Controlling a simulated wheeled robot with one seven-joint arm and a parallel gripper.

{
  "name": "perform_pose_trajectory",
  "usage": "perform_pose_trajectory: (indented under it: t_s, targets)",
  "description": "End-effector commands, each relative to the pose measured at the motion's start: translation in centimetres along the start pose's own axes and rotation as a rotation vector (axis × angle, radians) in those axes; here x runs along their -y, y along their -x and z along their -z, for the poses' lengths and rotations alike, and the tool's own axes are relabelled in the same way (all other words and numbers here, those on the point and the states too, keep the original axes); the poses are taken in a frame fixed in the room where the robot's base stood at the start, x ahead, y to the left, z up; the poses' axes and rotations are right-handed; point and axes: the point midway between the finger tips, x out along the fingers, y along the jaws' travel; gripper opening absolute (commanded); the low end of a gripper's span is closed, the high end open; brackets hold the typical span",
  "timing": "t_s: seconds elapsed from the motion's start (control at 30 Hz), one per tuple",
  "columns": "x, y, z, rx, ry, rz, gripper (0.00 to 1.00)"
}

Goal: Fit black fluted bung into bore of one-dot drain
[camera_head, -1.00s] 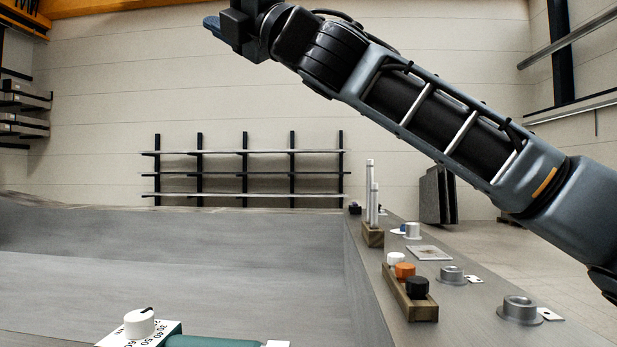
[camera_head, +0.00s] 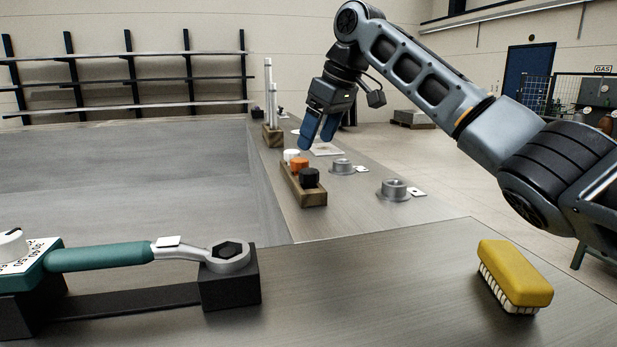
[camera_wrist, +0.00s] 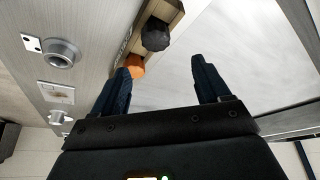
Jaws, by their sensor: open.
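The black fluted bung (camera_head: 309,178) stands at the near end of a wooden rack (camera_head: 289,187), in front of an orange bung (camera_head: 299,164) and a white bung (camera_head: 291,155). It also shows in the wrist view (camera_wrist: 156,33). My gripper (camera_head: 316,140) is open and empty, pointing down above the rack's far end. In the wrist view, the black bung lies beyond my fingertips (camera_wrist: 161,70). The near drain (camera_head: 394,190) has a tag (camera_head: 417,192) with seemingly one dark mark. The middle drain (camera_head: 342,166) has a tag with seemingly two marks in the wrist view (camera_wrist: 32,43).
A post stand (camera_head: 272,135) with upright pale rods is behind the rack. A flat square plate (camera_head: 327,149) lies beyond the middle drain. A yellow brush (camera_head: 514,275) and a torque wrench (camera_head: 110,256) on dark supports are in the foreground. The bench around the near drain is clear.

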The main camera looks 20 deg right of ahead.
Motion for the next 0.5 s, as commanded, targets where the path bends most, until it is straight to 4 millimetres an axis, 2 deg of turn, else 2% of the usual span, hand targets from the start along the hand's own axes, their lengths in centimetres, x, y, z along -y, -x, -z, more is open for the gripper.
perform_pose_trajectory:
  t_s: [0.37,0.5]
  targets:
    - [-0.1,-3.3,-0.6,0.017,-0.009,0.017,0.76]
    - [-0.5,-5.2,-0.9,0.018,-0.010,0.015,0.76]
